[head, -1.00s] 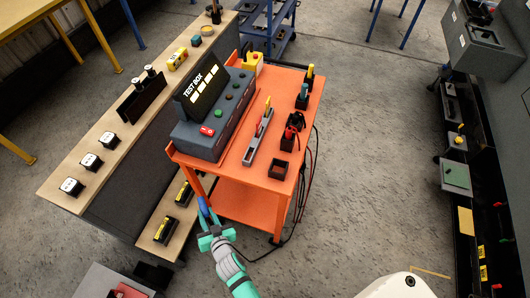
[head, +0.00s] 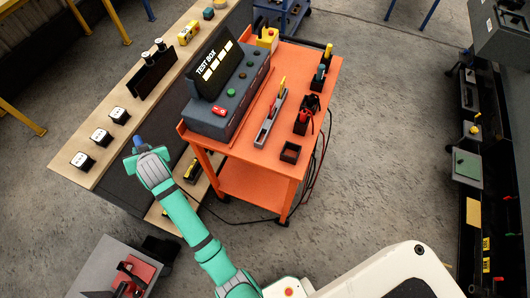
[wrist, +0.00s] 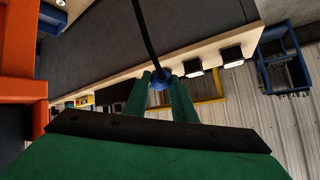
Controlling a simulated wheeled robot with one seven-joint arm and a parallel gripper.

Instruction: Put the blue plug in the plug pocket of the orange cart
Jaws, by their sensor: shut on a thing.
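The blue plug (head: 139,141) is held at the tip of my gripper (head: 142,150), left of the orange cart (head: 262,158) and beside the wooden bench. In the wrist view the blue plug (wrist: 160,80) sits between the two green fingers (wrist: 160,92), which are shut on it. A black cable (wrist: 144,30) runs up from it. The cart's top carries a small empty black pocket (head: 290,152) at its near right corner. Other black holders farther back hold items. No label shows which one is the plug pocket.
The grey test box (head: 221,108) stands on the cart's left side. A grey tray (head: 268,122) with tools lies beside it. The bench (head: 95,150) with several white sockets is at left. Dark cables hang by the cart's right side. Open floor lies right of the cart.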

